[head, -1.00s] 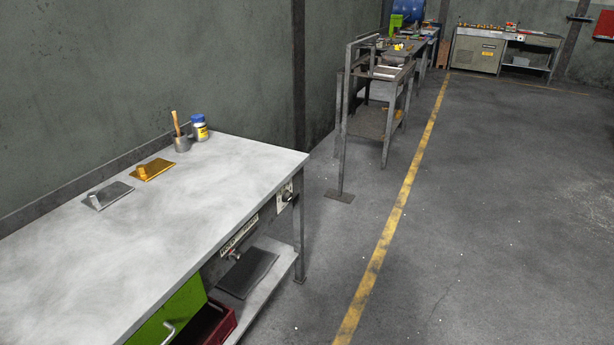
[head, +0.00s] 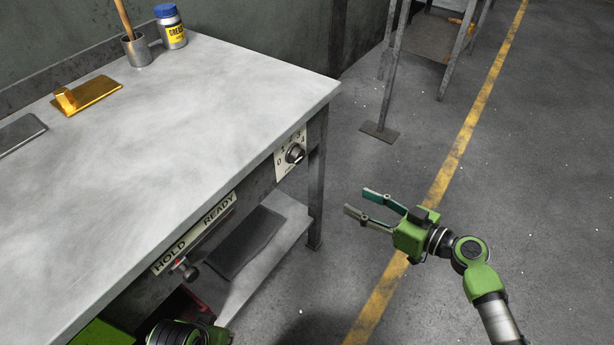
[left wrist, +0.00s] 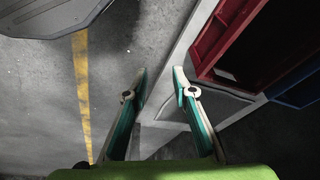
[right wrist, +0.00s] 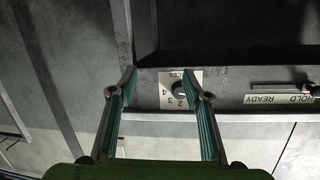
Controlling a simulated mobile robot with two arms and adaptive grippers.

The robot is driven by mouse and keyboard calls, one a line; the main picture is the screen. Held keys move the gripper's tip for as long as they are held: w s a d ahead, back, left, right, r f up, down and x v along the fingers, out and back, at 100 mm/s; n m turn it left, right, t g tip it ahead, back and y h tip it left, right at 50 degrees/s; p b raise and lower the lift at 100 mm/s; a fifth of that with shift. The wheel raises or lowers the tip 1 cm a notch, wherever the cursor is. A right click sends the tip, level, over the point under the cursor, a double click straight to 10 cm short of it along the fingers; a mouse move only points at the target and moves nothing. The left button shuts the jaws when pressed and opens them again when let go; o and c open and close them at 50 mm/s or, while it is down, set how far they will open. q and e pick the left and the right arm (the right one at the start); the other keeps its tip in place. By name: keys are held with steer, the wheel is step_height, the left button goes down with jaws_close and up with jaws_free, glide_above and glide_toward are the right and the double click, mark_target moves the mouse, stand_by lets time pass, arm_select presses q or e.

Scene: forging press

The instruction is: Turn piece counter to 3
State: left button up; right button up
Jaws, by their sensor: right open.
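The piece counter is a dark round knob (head: 295,153) on a white number plate (head: 291,156) at the right end of the bench's front rail. The knob's setting is too small to read. In the right wrist view the knob (right wrist: 180,90) shows between the fingers, farther off, with the digits 2, 3 and 4 legible. My right gripper (head: 356,200) is open and empty, to the right of the knob and apart from it. My left gripper (left wrist: 160,69) is open and empty in the left wrist view, near a red bin; its fingers are not visible in the head view.
The bench top (head: 200,110) carries a brass-coloured block (head: 90,95), a grey cup (head: 136,50) and a grease bottle (head: 171,28). A HOLD/READY lever (head: 187,270) sits left along the rail. A shelf (head: 285,235) lies below.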

mark_target(301, 158)
step_height(301, 158, up, 9)
steer(key=s+a+n+y+b, duration=0.1)
steer(key=a+n+y, duration=0.2)
arm_select(q)
step_height(301, 158, down, 3)
steer(key=shift+r+p, duration=0.1)
steer(key=shift+p, duration=0.75)
arm_select(e)
steer(key=x, duration=1.3)
steer(key=shift+f, duration=0.25)
steer(key=shift+s, duration=0.1)
steer(key=c, duration=1.1)
